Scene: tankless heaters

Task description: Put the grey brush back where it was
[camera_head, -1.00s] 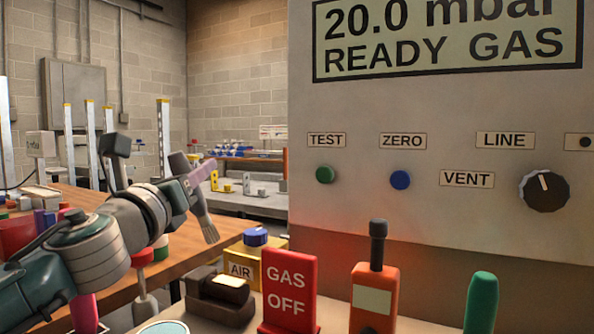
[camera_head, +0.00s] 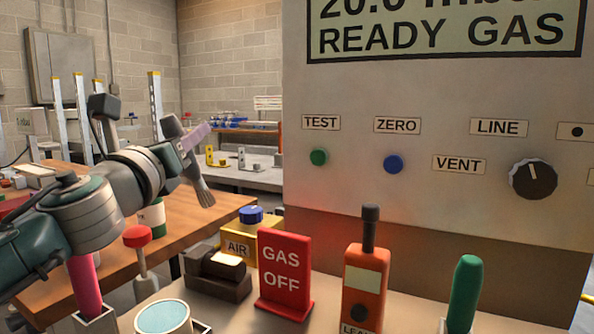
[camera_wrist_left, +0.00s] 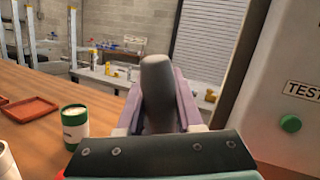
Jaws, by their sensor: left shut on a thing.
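My left gripper (camera_head: 192,142) is shut on the grey brush and holds it in the air, over the gap between the wooden table and the front bench. In the left wrist view the rounded grey handle (camera_wrist_left: 157,92) stands between the pale purple fingers; the bristles are hidden there. My right gripper is not in view.
The front bench holds a pink handle (camera_head: 84,285) in a square holder, a round cup (camera_head: 163,318), a dark block (camera_head: 218,277), the red GAS OFF sign (camera_head: 284,272), an orange detector (camera_head: 365,285) and a green handle (camera_head: 465,293). The grey panel (camera_head: 440,95) stands at right.

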